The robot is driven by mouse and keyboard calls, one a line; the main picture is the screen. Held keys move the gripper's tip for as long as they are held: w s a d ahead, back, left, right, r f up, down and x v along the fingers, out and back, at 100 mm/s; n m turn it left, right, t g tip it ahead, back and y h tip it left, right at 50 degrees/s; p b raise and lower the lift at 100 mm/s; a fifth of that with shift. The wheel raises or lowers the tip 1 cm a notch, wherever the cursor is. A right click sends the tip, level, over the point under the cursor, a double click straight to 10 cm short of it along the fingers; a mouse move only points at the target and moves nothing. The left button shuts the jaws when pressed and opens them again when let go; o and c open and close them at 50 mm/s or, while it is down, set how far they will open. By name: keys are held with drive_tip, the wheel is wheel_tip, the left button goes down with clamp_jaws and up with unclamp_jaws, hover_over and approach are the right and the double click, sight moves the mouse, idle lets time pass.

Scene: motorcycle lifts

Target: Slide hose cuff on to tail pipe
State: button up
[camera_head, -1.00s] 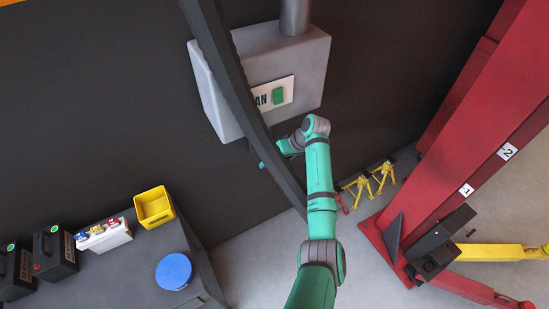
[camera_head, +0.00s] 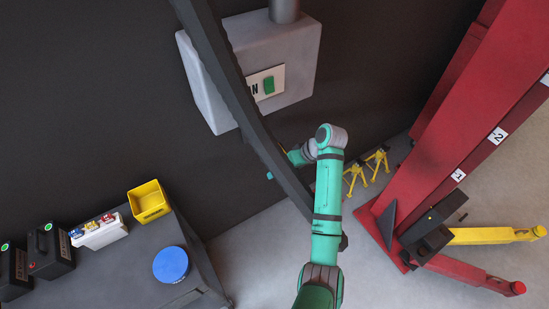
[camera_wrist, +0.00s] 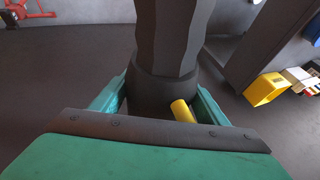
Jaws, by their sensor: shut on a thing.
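The black hose (camera_head: 225,65) hangs down across the head view, and its lower part passes behind my arm. In the wrist view the ribbed hose runs into a wider dark cuff (camera_wrist: 150,88). My gripper (camera_wrist: 158,100) is shut on this cuff, with one teal finger on each side. A short yellow cylinder (camera_wrist: 182,110) sticks out beside the cuff, between the fingers. In the head view my gripper (camera_head: 284,164) is at the hose, partly hidden by it. The cuff's open end is hidden. No tail pipe is in view.
A grey fan box (camera_head: 215,85) with a green switch is on the dark wall. A bench (camera_head: 130,262) at lower left carries a yellow bin (camera_head: 149,202) and a blue lid (camera_head: 171,264). Yellow stands (camera_head: 378,160) and a red lift post (camera_head: 450,130) stand right.

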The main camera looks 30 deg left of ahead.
drive_tip(key=s+d, duration=0.3)
drive_tip(key=d, duration=0.3)
drive_tip(key=shift+s+r, duration=0.25)
drive_tip(key=shift+s, duration=0.05)
drive_tip(key=shift+d+r, duration=0.1)
drive_tip(key=shift+d, duration=0.05)
drive_tip(key=s+d, duration=0.8)
drive_tip(key=d, duration=0.5)
drive_tip(key=shift+d+f, duration=0.3)
idle(0.8)
idle(0.5)
drive_tip(key=w+d+f+m+t, duration=0.1)
drive_tip(key=d+f+m+t, duration=0.1)
drive_tip(key=f+m, duration=0.3)
drive_tip(key=w+d+f+m+t+h, duration=0.1)
drive_tip(key=f+m, duration=0.4)
drive_tip(key=f, duration=0.6)
drive_tip(key=shift+w+d+t, duration=0.6)
drive_tip(key=shift+w+t, duration=0.1)
drive_tip(key=shift+t, duration=0.5)
